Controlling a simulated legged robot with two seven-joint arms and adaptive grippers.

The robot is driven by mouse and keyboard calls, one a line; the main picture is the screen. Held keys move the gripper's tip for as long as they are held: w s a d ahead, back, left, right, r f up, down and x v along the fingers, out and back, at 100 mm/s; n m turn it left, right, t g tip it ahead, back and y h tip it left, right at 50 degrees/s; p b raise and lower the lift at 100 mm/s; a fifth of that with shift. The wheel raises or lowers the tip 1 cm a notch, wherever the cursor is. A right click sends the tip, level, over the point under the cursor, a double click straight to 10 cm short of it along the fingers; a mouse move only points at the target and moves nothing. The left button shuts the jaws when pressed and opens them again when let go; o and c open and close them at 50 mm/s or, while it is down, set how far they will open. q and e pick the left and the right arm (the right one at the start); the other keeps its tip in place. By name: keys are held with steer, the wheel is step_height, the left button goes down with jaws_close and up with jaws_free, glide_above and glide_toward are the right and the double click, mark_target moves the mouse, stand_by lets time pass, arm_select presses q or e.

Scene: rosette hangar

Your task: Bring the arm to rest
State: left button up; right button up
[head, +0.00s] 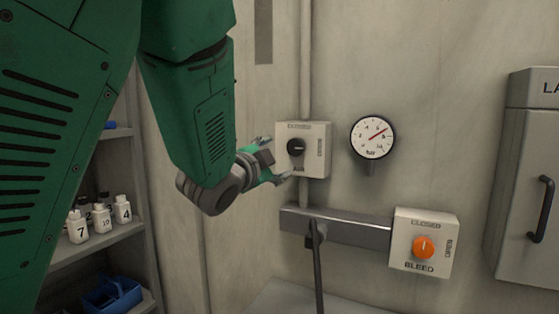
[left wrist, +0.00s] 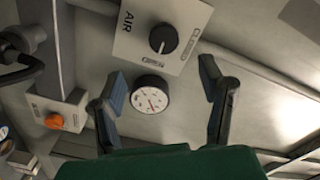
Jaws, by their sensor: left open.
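My left gripper (head: 274,160) is open and empty in the head view, just left of a pale box with a black knob (head: 296,147). One fingertip overlaps the box's lower left edge in the picture; I cannot tell whether it touches. In the left wrist view my open gripper (left wrist: 160,77) has its fingers spread wide with nothing between them. There the black knob (left wrist: 163,38) on the box marked AIR lies beyond the fingertips, clear of both. My left arm (head: 195,105) is raised and bent, reaching in from the left. My right gripper is not in view.
A round gauge (head: 373,137) is on the wall right of the box. Below are a grey rail (head: 340,227) with a dark lever (head: 317,235) and a BLEED box with an orange knob (head: 423,247). A cabinet (head: 527,190) stands right; shelves with numbered bottles (head: 101,217) stand left.

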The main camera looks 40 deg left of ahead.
arm_select(q)
steer(key=s+d+f+n+g+h+b, duration=0.1)
steer(key=s+d+f+g, duration=0.1)
steer(key=f, duration=0.9)
steer(key=s+d+f+n+g+b, duration=0.1)
steer(key=f+g+b, duration=0.15)
steer(key=f, duration=0.95)
steer(key=s+d+f+n+g+h, duration=0.1)
steer(key=s+d+f+g, duration=0.15)
steer(key=f, duration=0.85)
steer(key=s+d+f+n+g+h+b, duration=0.1)
steer(key=s+d+f+g, duration=0.3)
steer(key=s+f, duration=0.9)
steer(key=s+d+f+n+g+h+b, duration=0.1)
steer(key=s+d+f+n+g+b, duration=0.2)
steer(key=s+f, duration=1)
steer(key=d+f+n+g, duration=0.1)
steer(key=d+g, duration=0.1)
steer(key=g, duration=0.1)
steer(key=shift+s+f+b, duration=0.25)
steer(key=shift+b, duration=0.05)
